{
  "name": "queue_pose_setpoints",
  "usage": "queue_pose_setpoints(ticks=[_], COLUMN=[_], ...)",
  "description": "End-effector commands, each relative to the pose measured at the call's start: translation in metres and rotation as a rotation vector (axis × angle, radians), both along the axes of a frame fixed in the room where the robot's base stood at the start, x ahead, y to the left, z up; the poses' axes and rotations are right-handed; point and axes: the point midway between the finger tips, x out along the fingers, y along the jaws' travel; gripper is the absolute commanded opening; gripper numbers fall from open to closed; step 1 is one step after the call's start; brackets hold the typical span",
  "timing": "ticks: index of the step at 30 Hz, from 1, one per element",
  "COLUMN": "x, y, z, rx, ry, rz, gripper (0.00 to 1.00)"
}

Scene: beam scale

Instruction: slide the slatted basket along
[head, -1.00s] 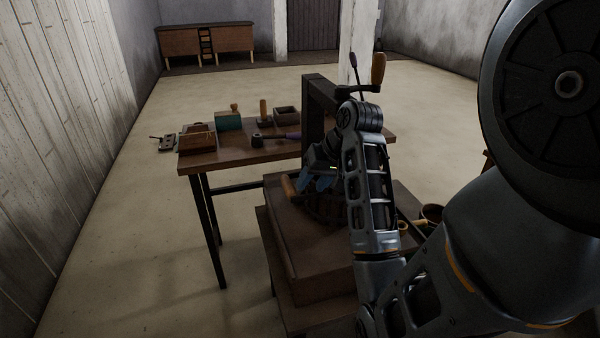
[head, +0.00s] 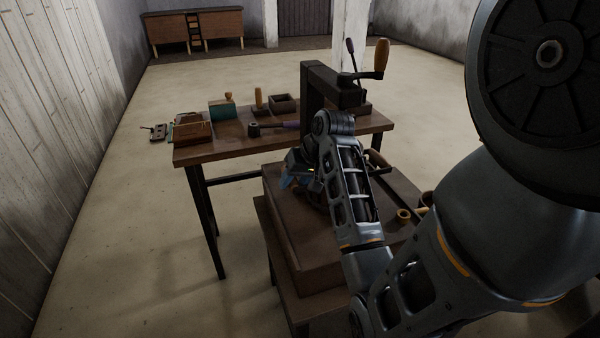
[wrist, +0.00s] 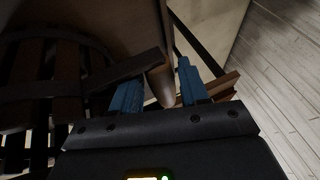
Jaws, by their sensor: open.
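The slatted basket (wrist: 45,85) is dark brown and fills the left of the wrist view, with its slats and curved rim in shadow. A rounded wooden handle (wrist: 161,84) lies between the blue fingers of my gripper (wrist: 157,78), which is open around it; I cannot tell whether either finger touches it. In the head view my gripper (head: 288,180) is low at the left side of the basket, over the brown block-like stand (head: 300,240). My arm hides most of the basket there. A wooden handle (head: 377,157) shows to the right of my arm.
Behind the stand is a workbench (head: 200,155) with a dark upright frame (head: 312,92), a wood-handled crank (head: 381,57), a green box (head: 222,111) and several tools. A small wooden ring (head: 404,215) lies right of my arm. Open floor (head: 140,230) is at the left.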

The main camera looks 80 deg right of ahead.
Motion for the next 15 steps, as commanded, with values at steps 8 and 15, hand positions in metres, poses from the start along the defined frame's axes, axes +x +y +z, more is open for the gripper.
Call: queue_pose_setpoints(ticks=[8,15], x=[0.0049,0.0048], y=[-0.0025,-0.0024], z=[-0.0107,-0.0106], rx=[-0.001,-0.001], ry=[0.0,0.0], rz=[0.0,0.0], gripper=[0.44,0.38])
